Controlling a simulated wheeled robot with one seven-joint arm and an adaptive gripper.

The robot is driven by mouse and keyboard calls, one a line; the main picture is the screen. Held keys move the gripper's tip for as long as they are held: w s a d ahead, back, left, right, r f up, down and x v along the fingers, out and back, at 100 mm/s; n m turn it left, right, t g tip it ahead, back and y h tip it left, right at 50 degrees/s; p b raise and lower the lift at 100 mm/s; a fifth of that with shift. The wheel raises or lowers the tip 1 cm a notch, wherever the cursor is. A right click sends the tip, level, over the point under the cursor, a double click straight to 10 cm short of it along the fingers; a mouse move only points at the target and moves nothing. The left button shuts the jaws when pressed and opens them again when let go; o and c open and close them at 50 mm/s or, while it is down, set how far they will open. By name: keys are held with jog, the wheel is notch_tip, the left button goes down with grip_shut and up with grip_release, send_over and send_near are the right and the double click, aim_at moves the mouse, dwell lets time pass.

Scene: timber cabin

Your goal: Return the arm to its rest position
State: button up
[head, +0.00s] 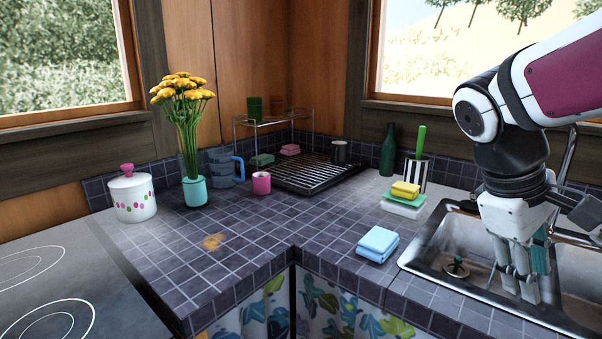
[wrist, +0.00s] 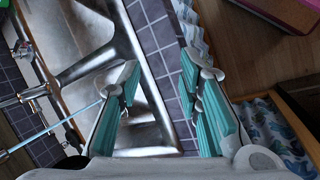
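My gripper (head: 525,272) hangs from my arm at the right of the head view, pointing down over the metal sink (head: 418,262). In the wrist view my gripper (wrist: 160,72) shows its two teal-padded fingers apart with nothing between them. The gap lies over the sink's front rim and the dark tiled counter edge. The sink (wrist: 72,40) fills the left part of the wrist view. My arm is bent at the elbow, and its upper part leaves the head view at the right.
Folded blue cloths (head: 378,243) lie left of the sink. A yellow sponge (head: 405,190), a striped holder (head: 415,174) and a green bottle (head: 388,150) stand behind. A faucet (head: 568,160) rises behind my arm. A flower vase (head: 195,190) and a lidded pot (head: 132,198) stand left.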

jog(key=s+a+f+m+t+y, duration=0.1)
jog(key=s+a+f+m+y, duration=0.15)
jog(key=s+a, duration=0.45)
jog(key=s+a+f+m+t+y, duration=0.1)
jog(key=s+a+f+m+y, duration=0.15)
jog(key=s+a, duration=0.45)
notch_tip(320, 180, up, 14)
jog(key=s+d+t+p, duration=0.2)
jog(key=p, duration=1.1)
jog(key=shift+r+t, duration=0.25)
jog(key=shift+t, duration=0.05)
jog(key=shift+d, duration=0.1)
